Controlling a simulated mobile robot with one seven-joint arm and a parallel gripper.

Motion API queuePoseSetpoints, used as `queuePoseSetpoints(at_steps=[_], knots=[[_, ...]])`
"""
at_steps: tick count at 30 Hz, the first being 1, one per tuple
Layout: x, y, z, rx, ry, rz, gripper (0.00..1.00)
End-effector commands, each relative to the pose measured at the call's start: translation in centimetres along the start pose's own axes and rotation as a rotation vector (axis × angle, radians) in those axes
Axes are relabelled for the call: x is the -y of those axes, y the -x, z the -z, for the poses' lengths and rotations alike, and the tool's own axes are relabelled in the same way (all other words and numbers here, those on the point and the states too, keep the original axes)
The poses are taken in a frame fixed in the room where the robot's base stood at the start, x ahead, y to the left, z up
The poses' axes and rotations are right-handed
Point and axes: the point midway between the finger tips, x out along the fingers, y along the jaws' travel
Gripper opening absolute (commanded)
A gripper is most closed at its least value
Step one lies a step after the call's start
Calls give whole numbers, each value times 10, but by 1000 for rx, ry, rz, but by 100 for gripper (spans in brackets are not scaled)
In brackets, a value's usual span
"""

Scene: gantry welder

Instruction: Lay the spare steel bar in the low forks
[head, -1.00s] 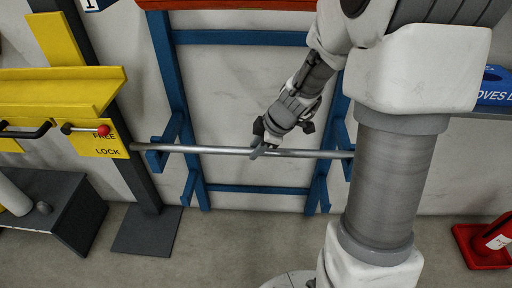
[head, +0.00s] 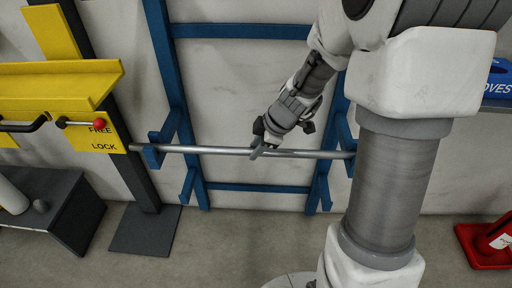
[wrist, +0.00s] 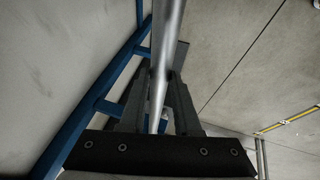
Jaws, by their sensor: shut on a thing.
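The steel bar (head: 205,149) is a long, thin grey rod lying roughly level across the front of a blue rack (head: 176,100). My gripper (head: 262,147) is shut on it near its middle; in the wrist view the bar (wrist: 168,35) runs between the fingers (wrist: 158,85). The bar crosses the larger, upper fork pair, at left (head: 155,155) and right (head: 347,150). Whether it rests in them or hangs just above or before them I cannot tell. The smaller low forks, left (head: 188,184) and right (head: 325,197), sit below and look empty.
A yellow machine part (head: 60,90) with a red-knobbed lever (head: 98,124) and a dark post (head: 130,170) stand close to the bar's left end. A grey box (head: 50,205) is at lower left. A red object (head: 482,245) is at lower right. Floor below the rack is clear.

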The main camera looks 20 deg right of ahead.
Motion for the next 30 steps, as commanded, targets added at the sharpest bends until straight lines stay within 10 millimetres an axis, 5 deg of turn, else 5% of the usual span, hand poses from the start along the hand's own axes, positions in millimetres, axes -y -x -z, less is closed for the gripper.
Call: queuePoseSetpoints(at_steps=[18, 19, 24, 30], knots=[[0, -3, -1, -1, 1, -3, 0], [0, -2, 0, -1, 1, -3, 36], [0, -2, 0, 0, 1, -2, 66], [0, -2, -1, 0, 0, -1, 66]])
